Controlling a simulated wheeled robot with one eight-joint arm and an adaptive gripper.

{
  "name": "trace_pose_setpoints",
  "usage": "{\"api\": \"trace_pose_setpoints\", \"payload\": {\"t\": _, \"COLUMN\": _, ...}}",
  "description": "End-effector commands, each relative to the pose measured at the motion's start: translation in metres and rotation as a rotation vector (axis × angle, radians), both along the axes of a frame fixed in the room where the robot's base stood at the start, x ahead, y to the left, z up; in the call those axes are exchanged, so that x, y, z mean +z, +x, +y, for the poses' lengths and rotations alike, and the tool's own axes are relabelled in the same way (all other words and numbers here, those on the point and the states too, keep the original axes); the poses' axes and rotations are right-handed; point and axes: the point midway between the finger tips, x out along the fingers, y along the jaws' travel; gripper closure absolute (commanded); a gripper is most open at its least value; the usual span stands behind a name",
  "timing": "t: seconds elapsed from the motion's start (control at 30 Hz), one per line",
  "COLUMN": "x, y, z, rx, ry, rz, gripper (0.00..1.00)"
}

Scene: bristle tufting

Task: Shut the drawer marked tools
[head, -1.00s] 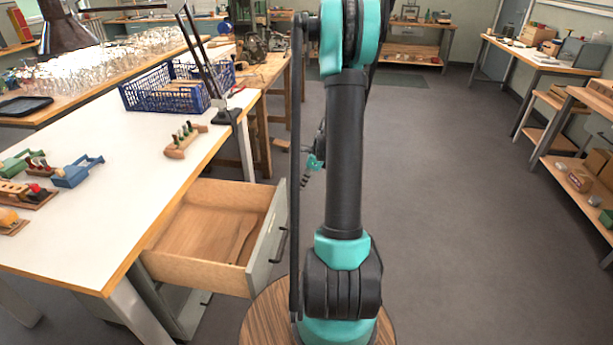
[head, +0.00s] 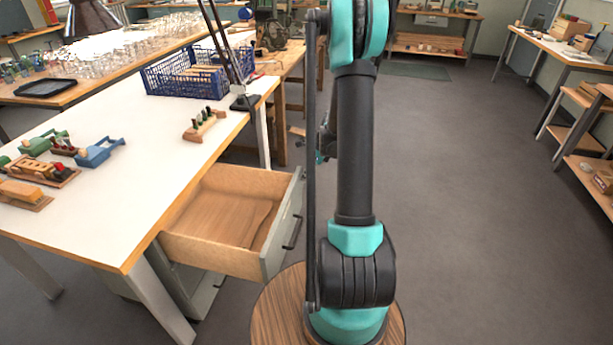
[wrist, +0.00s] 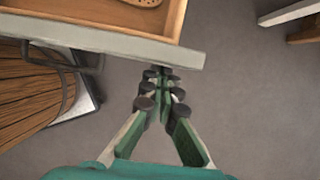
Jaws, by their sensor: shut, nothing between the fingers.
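A drawer (head: 213,251) with a pale wooden inside and a grey front stands pulled out from under the white-topped workbench (head: 130,170). Its front carries a dark bar handle (head: 292,233). I cannot read any marking on it. The grey front (wrist: 110,37) and handle (wrist: 72,62) also show in the wrist view. My gripper (wrist: 162,80) is shut and empty, with its tips beside the lower right part of the drawer front; I cannot tell whether they touch it. In the head view my arm mostly hides the gripper.
The bench top holds a blue crate (head: 185,82), a lamp base (head: 245,102), a small wooden rack (head: 204,125) and several wooden tools at left. Open floor (head: 480,200) lies to the right, with shelves (head: 590,178) beyond.

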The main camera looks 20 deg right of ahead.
Motion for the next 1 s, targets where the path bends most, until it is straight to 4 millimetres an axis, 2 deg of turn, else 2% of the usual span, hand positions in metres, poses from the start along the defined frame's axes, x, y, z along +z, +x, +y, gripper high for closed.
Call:
{"api": "trace_pose_setpoints", "payload": {"t": 0.17, "x": 0.0, "y": 0.008, "z": 0.014, "rx": 0.004, "ry": 0.001, "rz": -0.001, "gripper": 1.0}}
{"api": "trace_pose_setpoints", "payload": {"t": 0.37, "x": 0.0, "y": 0.027, "z": 0.048, "rx": 0.006, "ry": 0.001, "rz": -0.001, "gripper": 1.0}}
{"api": "trace_pose_setpoints", "payload": {"t": 1.0, "x": 0.0, "y": 0.115, "z": 0.201, "rx": 0.006, "ry": 0.0, "rz": 0.0, "gripper": 1.0}}
